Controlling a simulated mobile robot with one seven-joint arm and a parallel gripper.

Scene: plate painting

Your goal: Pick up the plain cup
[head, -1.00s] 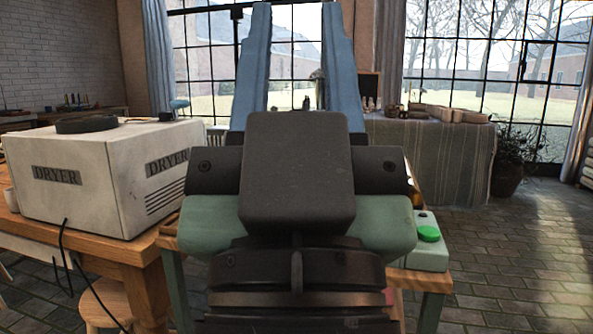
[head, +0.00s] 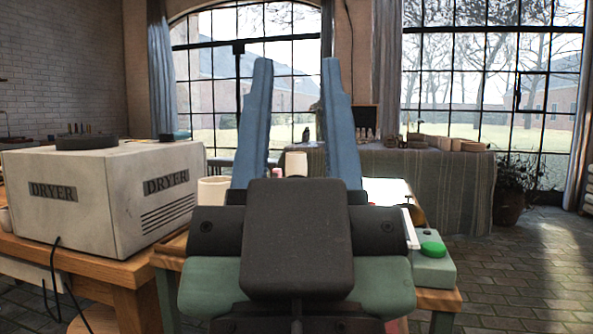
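My gripper (head: 297,65) points away from me in the middle of the head view. Its two long blue fingers are apart, so it is open, and I see nothing held between them. A plain cream cup (head: 212,190) shows just left of the left finger, beside the dryer, and apart from the gripper in the picture. Its lower part is partly hidden. A small white object (head: 296,163) shows between the fingers farther back; I cannot tell what it is. My gripper's dark body hides much of the table behind it.
A white dryer box (head: 105,195) with a dark disc (head: 87,142) on top stands on the wooden table at left. A green button (head: 432,249) on a pale green box is at right. A cloth-covered table (head: 440,185) stands behind. The floor at right is clear.

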